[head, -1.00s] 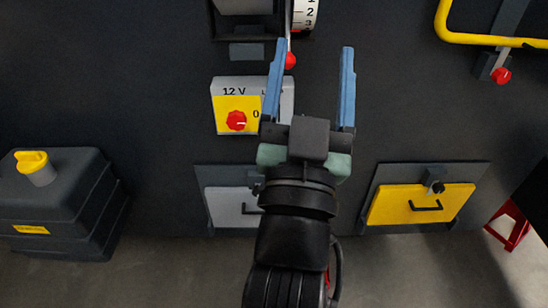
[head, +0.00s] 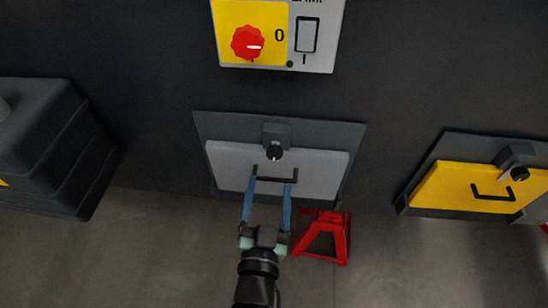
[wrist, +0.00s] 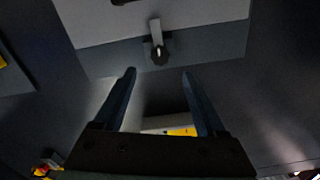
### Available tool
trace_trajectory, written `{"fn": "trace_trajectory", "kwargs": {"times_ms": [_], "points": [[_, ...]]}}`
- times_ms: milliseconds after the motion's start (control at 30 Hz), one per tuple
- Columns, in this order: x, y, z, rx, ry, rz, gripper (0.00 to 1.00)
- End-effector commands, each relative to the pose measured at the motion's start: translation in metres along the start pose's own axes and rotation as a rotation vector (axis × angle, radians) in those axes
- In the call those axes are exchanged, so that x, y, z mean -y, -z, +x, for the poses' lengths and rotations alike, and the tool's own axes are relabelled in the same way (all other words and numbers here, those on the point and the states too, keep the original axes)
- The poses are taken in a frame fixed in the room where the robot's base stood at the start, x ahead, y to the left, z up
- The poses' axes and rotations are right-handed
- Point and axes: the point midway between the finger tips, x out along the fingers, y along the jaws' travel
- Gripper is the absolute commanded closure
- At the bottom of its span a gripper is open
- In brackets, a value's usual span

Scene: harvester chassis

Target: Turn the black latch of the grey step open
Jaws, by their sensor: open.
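The grey step (head: 230,165) is a light grey panel in a dark frame, low on the dark wall in the head view. It also shows at the top of the wrist view (wrist: 200,18). Its black latch (head: 274,151) is a small knob at the panel's top edge, above a black bar handle (head: 263,179). In the wrist view the latch (wrist: 159,55) lies just beyond and between my fingertips. My gripper (head: 270,184) is open and empty. Its blue fingers lie below the latch in the head view, overlapping the handle's sides. Contact cannot be told.
A control box (head: 277,35) with a red knob is above on the wall. A yellow step (head: 455,187) with its own black latch is at right. A red jack stand (head: 323,237) stands near my gripper's right. A dark stepped tank (head: 45,150) is at left. Floor lies bare at lower left.

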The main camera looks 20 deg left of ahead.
Motion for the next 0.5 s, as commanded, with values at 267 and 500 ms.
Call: {"fn": "trace_trajectory", "kwargs": {"times_ms": [267,500], "points": [[-0.001,0.000,0.051,-0.003,0.000,-0.001,0.27],[0.000,-0.001,0.077,-0.001,0.000,0.000,0.27]]}}
